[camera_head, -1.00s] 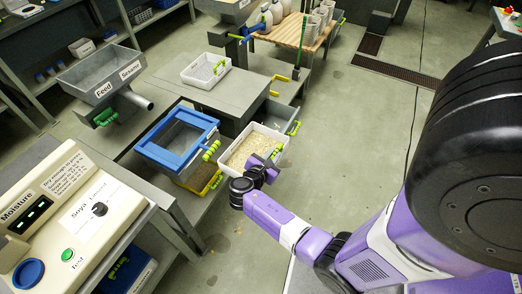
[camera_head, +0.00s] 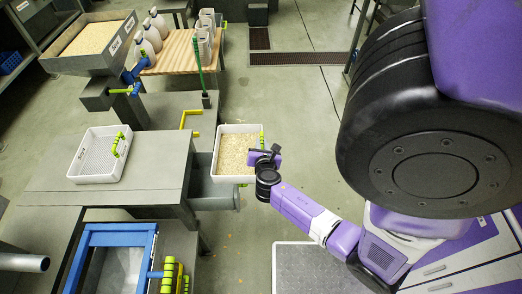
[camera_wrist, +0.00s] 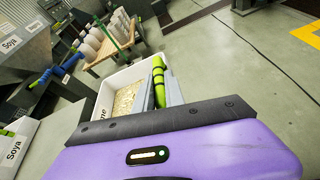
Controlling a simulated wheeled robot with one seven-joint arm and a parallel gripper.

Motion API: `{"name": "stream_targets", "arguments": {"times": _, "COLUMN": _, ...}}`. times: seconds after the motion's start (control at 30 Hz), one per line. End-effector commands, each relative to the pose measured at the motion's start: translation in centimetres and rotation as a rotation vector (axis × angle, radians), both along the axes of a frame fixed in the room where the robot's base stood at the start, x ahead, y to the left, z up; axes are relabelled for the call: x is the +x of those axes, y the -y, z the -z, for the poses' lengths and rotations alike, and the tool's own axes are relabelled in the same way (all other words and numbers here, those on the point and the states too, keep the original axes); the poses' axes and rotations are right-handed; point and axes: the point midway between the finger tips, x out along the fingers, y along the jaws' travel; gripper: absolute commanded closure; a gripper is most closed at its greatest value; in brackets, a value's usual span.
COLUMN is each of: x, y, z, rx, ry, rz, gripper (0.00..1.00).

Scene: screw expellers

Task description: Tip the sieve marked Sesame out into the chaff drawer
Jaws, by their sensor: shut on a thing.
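A white sieve (camera_head: 217,160) full of pale seeds (camera_head: 236,155) is held out level at the end of the bench. In the wrist view the sieve (camera_wrist: 122,76) shows only the end of its label, which I cannot read in full. My gripper (camera_head: 264,152) is shut on the sieve's green handle, and in the wrist view my gripper (camera_wrist: 160,86) has its fingers either side of it. A grey pulled-out drawer (camera_head: 222,200) shows under and in front of the sieve, partly hidden by it. I see no chaff label on it.
An empty white sieve (camera_head: 98,155), its label reading Soya in the wrist view, lies on the grey bench (camera_head: 150,165). A blue-framed box (camera_head: 118,238) stands nearer. A seed-filled hopper (camera_head: 95,42) and wooden table (camera_head: 170,55) stand behind. Floor to the right is open.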

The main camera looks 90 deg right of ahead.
Motion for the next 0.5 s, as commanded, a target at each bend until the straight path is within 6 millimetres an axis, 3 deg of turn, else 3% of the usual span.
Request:
{"name": "stream_targets", "arguments": {"times": 0.27, "x": 2.1, "y": -0.1, "z": -1.0, "rx": -0.002, "ry": -0.045, "rz": -0.062, "gripper": 1.00}}
{"name": "stream_targets", "arguments": {"times": 0.5, "x": 4.6, "y": -0.3, "z": -2.7, "rx": -0.015, "ry": -0.295, "rz": -0.062, "gripper": 1.00}}
